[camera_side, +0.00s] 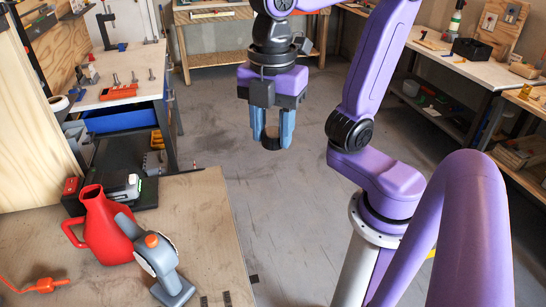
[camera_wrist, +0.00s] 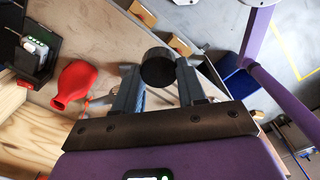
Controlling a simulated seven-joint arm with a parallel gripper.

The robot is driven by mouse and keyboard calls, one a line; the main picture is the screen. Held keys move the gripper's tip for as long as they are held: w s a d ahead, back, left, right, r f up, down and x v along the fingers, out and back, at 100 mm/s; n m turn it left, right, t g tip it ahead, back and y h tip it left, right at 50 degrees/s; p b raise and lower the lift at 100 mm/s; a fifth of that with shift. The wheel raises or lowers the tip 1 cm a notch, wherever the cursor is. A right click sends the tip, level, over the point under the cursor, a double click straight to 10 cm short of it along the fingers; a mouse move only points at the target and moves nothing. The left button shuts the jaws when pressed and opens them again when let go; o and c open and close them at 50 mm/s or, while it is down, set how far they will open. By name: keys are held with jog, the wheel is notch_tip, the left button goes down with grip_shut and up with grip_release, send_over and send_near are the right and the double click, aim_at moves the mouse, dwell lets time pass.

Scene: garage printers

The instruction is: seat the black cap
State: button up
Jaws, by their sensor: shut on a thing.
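My gripper (camera_side: 272,136) hangs at the upper middle of the side view, past the far right edge of the wooden tabletop as seen there. Its two blue-grey fingers are shut on the black cap (camera_side: 271,141), a short dark round piece. In the wrist view the black cap (camera_wrist: 157,67) sits between the fingertips (camera_wrist: 158,82). It appears clear of any surface. A red jug (camera_side: 104,228) with a side handle stands on the tabletop; it also shows in the wrist view (camera_wrist: 75,84). I cannot tell from these frames where the cap fits.
A grey tool with an orange knob (camera_side: 151,240) stands against the jug on the wooden tabletop (camera_side: 205,215). A black device with a green light (camera_side: 130,187) is behind. An orange cord (camera_side: 45,285) lies front left.

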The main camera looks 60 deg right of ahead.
jog(key=w+a+r, duration=0.2)
jog(key=w+a, duration=0.7)
jog(key=w, duration=0.3)
jog(key=w+a+r, duration=0.2)
jog(key=w+a, duration=0.7)
jog(key=w, duration=0.3)
jog(key=w+f+m, duration=0.1)
jog(key=w+f, duration=0.8)
jog(key=w, duration=0.1)
jog(key=shift+w+a+f, duration=0.15)
jog(key=shift+f, duration=0.05)
send_over(89, 193)
jog(key=shift+f, duration=2.95)
jog(key=shift+f, duration=0.7)
jog(key=o, duration=1.1)
